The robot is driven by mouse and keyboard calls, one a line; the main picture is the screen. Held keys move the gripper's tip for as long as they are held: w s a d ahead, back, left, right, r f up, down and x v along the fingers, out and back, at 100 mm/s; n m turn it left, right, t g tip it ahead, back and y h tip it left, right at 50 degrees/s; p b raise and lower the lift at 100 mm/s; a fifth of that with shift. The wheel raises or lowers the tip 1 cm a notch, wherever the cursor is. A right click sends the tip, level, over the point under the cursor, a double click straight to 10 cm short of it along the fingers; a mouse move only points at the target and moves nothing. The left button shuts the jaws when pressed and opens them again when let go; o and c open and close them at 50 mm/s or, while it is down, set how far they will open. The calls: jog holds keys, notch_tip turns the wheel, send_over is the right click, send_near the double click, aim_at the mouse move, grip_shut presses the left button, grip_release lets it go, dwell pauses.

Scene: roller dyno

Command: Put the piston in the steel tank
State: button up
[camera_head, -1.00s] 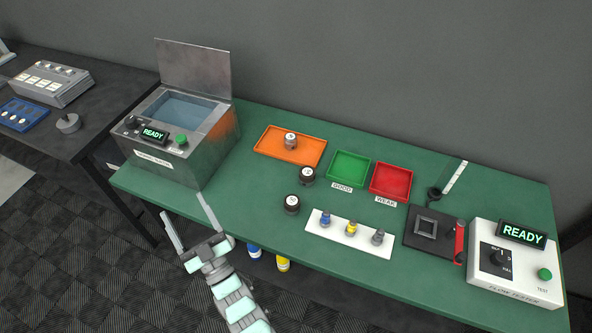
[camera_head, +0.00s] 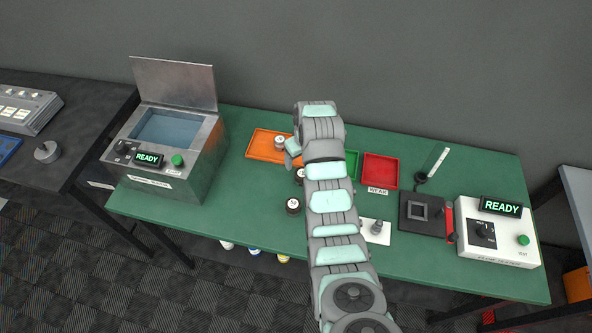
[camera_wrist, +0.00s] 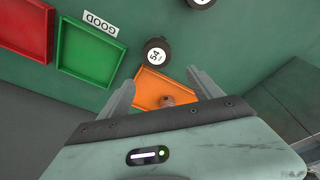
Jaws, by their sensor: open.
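The piston (camera_head: 280,142), a small silver cylinder, stands in the orange tray (camera_head: 262,148). In the wrist view the piston (camera_wrist: 167,101) shows partly over the wrist's edge, in the orange tray (camera_wrist: 150,83). My gripper (camera_wrist: 160,86) is open, with its two fingers spread over the tray on either side of the piston. How high it is above the piston I cannot tell. In the head view my arm hides most of the gripper. The steel tank (camera_head: 196,168) stands at the left of the green bench, lid raised, with bluish liquid inside and a READY display.
A black-sided round piece (camera_wrist: 155,52) with a white top is close to the tray. Another (camera_head: 293,207) stands nearer the front. The green tray (camera_wrist: 88,55) and red tray (camera_head: 380,170) lie to the right, with the flow tester (camera_head: 497,235) beyond.

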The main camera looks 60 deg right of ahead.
jog(key=shift+s+a+r+y, duration=0.1)
jog(key=shift+s+r+y, duration=0.05)
jog(key=shift+s, duration=0.25)
jog(key=shift+s+a+r+y, duration=0.1)
jog(key=shift+s+r+y, duration=0.05)
jog(key=shift+s, duration=0.25)
jog(key=shift+f, duration=0.4)
jog(key=f, duration=0.4)
jog(key=shift+w+d+f+p, duration=0.2)
jog(key=shift+w+p, duration=0.1)
jog(key=shift+p, duration=0.05)
jog(key=shift+a+f+p, duration=0.1)
jog(key=shift+f+p, duration=0.25)
jog(key=shift+f, duration=1.2)
jog(key=shift+w+f+b, duration=0.2)
jog(key=shift+f+b, duration=0.6)
jog(key=shift+f, duration=0.35)
jog(key=shift+d, duration=0.2)
grip_shut()
